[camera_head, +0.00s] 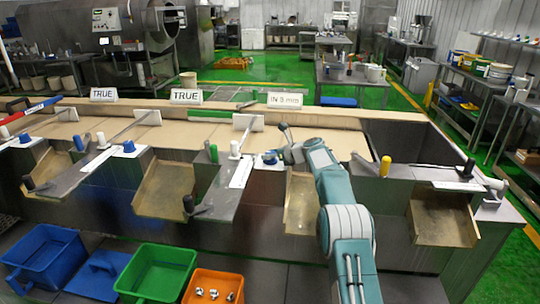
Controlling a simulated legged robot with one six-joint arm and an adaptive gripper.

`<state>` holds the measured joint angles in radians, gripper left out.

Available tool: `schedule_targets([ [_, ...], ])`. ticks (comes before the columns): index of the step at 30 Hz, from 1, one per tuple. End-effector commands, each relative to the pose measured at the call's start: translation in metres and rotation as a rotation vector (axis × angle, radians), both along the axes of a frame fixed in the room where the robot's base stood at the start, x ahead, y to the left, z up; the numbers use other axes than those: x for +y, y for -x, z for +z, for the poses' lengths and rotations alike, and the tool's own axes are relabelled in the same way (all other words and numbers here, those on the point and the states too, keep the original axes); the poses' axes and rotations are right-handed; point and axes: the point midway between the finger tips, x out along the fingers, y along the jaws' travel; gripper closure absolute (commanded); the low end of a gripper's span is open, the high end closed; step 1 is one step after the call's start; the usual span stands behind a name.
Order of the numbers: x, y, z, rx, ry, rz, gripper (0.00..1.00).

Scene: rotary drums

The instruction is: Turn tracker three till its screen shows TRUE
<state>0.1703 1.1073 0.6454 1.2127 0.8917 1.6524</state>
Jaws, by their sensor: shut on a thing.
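A row of small white screens stands along the back ledge of the bench. The left screen (103,94) and the middle screen (186,97) both read TRUE. The third, right-hand screen (285,100) reads something like "IN 5 min"; its small print is hard to read. A blue knob (268,158) sits on the bench below and left of the third screen, at the end of a white strip. My gripper (273,157) reaches it from the right and appears shut on it, partly hiding it. My arm comes in from the lower right.
Similar blue knobs (129,146) sit farther left. Blue, green (157,272) and orange (214,287) bins stand in front. The green floor behind has clear room.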

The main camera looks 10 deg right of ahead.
Motion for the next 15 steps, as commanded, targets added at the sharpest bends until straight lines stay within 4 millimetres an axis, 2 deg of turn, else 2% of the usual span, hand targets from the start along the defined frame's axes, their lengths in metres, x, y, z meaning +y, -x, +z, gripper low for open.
schedule_targets([
  [5, -0.0004, -0.0002, -0.0005, 0.001, 0.001, -0.003, 0.88],
  [6, -0.0004, -0.0003, -0.0005, 0.001, 0.001, -0.003, 0.22],
  [7, -0.0004, -0.0003, -0.0005, 0.001, 0.001, -0.003, 0.09],
  [8, -0.0004, -0.0001, -0.0005, 0.001, 0.001, -0.003, 0.05],
  [15, -0.0004, 0.0003, 0.0001, 0.000, 0.000, -0.002, 0.05],
])
